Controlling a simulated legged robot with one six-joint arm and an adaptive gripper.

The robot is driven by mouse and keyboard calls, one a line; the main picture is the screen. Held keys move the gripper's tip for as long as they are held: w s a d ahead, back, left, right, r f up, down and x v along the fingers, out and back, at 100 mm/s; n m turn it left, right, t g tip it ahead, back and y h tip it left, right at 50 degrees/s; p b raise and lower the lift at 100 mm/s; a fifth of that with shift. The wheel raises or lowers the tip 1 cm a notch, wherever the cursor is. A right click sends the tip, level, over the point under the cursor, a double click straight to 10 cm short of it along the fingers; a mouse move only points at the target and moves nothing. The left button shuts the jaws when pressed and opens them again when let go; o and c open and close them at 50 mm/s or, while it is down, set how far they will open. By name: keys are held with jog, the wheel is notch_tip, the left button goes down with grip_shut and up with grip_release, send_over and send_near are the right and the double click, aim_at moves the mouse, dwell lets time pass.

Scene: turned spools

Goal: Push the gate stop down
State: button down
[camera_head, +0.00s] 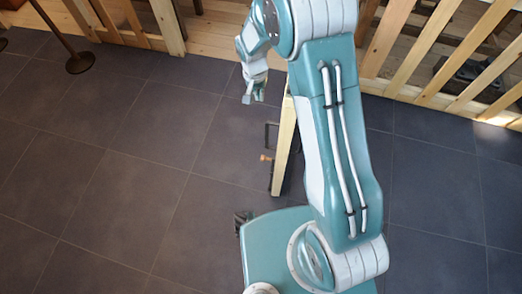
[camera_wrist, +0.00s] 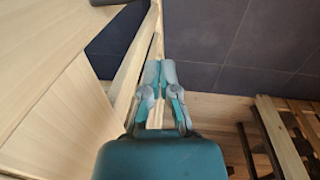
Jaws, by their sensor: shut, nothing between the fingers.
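A pale wooden gate (camera_head: 284,145) shows nearly edge-on in the head view, left of my arm. On its left side is a dark bracket-like handle (camera_head: 268,135). Below it, a small dark part with an orange-brown tip (camera_head: 265,158) sticks out to the left; it may be the gate stop, but it is too small to be sure. My gripper (camera_head: 254,92) is at the gate's upper left, apart from the small part in the picture. In the wrist view my gripper (camera_wrist: 160,70) is shut and empty, in front of pale wood. The gate stop cannot be made out there.
A slatted wooden fence (camera_head: 420,60) runs along the top right. A dark post with a round base (camera_head: 80,62) stands at the upper left. The dark tiled floor (camera_head: 110,170) is clear on the left. Pale wood (camera_wrist: 60,100) fills the wrist view's left.

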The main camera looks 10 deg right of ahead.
jog(key=s+f+g, duration=0.1)
jog(key=s+f, duration=0.1)
jog(key=f, duration=1.4)
jog(key=s+f+m+g+h, duration=0.1)
jog(key=s+f, duration=0.1)
jog(key=f, duration=1.5)
jog(key=shift+s+f, duration=0.15)
jog(key=shift+a, duration=0.1)
